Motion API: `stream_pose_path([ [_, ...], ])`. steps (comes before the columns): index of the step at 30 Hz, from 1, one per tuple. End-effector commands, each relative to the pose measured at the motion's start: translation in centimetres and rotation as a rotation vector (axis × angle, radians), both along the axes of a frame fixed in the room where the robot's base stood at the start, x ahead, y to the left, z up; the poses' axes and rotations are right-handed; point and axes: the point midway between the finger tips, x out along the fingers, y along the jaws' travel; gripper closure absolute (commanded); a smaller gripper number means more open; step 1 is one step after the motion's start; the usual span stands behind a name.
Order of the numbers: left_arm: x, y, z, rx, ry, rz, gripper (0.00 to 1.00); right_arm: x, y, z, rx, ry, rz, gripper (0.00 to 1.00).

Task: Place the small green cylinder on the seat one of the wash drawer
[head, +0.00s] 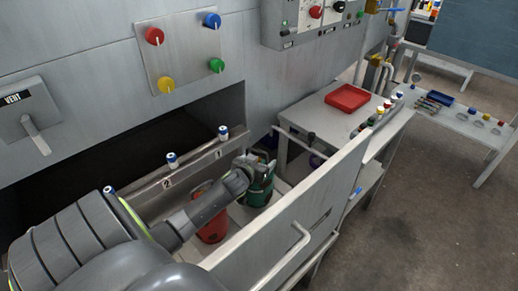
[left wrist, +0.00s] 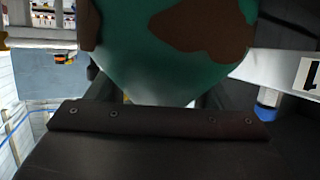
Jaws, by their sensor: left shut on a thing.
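The small green cylinder (head: 258,194), with brown patches, is upright in the open wash drawer (head: 300,205), on the side of the label 1. My left gripper (head: 259,167) is shut on its upper part. In the left wrist view the green cylinder (left wrist: 160,75) fills the top middle, close against my dark gripper (left wrist: 150,120). I cannot tell whether its base touches the drawer floor; seat one is hidden beneath it. A red cylinder (head: 211,225) stands beside it near the label 2, partly behind my left arm. My right gripper is not in view.
The drawer's back rail carries blue-and-white knobs (head: 223,132). Its front wall has a handle (head: 290,250). A side table (head: 310,118) with a red tray (head: 347,98) stands beyond the drawer. A panel of coloured knobs (head: 182,52) is above the opening. Floor at right is clear.

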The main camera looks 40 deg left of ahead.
Motion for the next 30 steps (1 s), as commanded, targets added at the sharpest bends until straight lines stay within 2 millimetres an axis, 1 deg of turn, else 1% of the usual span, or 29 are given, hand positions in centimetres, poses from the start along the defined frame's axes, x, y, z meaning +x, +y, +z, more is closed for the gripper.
stream_pose_path([
  [1, 0.2, -0.1, 0.4, 0.002, -0.009, -0.004, 0.97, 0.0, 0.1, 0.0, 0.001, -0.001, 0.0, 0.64],
  [2, 0.2, -0.1, 0.3, 0.002, -0.008, -0.004, 0.97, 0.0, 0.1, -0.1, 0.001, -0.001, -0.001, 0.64],
  [3, 0.0, 0.0, -0.1, 0.0, 0.0, 0.0, 0.22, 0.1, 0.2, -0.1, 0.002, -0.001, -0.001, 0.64],
  [7, 0.0, 0.0, -0.1, 0.0, 0.001, 0.0, 0.05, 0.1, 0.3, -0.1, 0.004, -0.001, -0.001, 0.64],
  [16, 0.0, 0.0, 0.1, 0.0, 0.0, 0.0, 0.04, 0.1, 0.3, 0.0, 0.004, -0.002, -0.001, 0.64],
  [19, -0.5, -0.1, 0.1, 0.001, 0.001, 0.0, 0.04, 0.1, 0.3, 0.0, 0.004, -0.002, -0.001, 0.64],
  [23, -1.7, -0.5, 0.6, 0.002, 0.001, -0.001, 0.04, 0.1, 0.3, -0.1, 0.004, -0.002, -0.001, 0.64],
  [30, -4.7, -1.5, 1.7, 0.001, 0.001, 0.0, 0.04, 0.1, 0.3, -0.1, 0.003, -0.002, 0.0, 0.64],
])
